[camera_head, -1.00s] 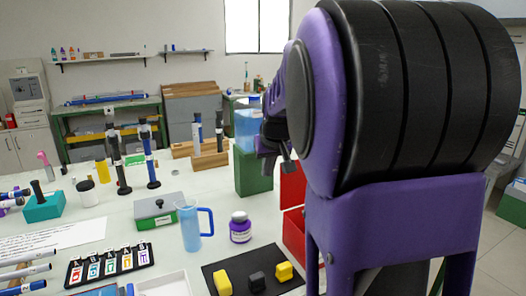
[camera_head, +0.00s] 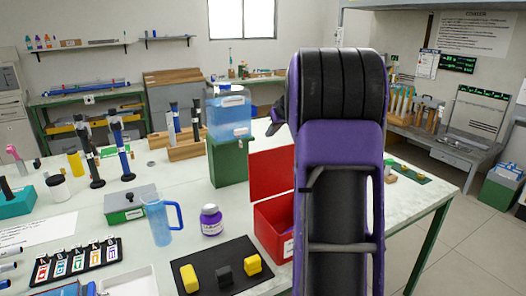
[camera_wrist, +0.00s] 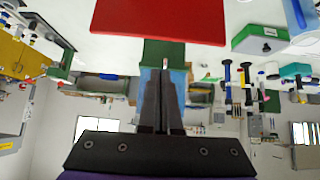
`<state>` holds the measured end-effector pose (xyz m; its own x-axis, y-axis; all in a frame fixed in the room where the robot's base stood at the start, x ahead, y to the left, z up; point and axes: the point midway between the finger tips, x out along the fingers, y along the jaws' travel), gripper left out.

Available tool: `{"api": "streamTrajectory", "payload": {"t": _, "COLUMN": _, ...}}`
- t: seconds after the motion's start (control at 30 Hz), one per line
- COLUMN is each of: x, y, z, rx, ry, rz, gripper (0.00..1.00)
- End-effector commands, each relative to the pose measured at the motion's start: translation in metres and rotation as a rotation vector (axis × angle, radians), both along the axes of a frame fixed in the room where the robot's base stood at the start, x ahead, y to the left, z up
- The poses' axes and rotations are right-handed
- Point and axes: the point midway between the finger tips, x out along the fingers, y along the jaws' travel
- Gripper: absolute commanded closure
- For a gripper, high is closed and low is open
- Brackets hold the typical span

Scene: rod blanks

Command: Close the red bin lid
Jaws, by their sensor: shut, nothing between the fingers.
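The red bin (camera_head: 273,228) stands on the white table, left of my arm. Its red lid (camera_head: 273,174) stands open, raised at the bin's back; my arm hides the right part of both. In the wrist view, which looks upside down, the flat red lid (camera_wrist: 160,20) fills the top middle, beyond my fingertips. My gripper (camera_wrist: 165,68) is shut and empty, its dark fingers together. I see no contact between fingers and lid.
A green box (camera_head: 230,163) with a blue water container (camera_head: 228,114) stands behind the bin. A purple-labelled jar (camera_head: 211,220), a blue jug (camera_head: 160,220) and a black mat (camera_head: 208,281) with yellow and black blocks lie to the left. The table's right edge is largely clear.

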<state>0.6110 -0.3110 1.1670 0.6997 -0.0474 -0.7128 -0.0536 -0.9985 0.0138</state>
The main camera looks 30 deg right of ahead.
Motion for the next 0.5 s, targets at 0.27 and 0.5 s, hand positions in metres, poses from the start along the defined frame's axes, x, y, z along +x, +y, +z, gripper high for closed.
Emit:
{"api": "streamTrajectory", "payload": {"t": 0.27, "x": 0.022, "y": -0.015, "z": -0.01, "rx": 0.014, "ry": -0.043, "rz": -0.002, "gripper": 1.0}}
{"api": "streamTrajectory", "payload": {"t": 0.5, "x": 0.055, "y": -0.017, "z": -0.042, "rx": 0.014, "ry": -0.041, "rz": -0.003, "gripper": 1.0}}
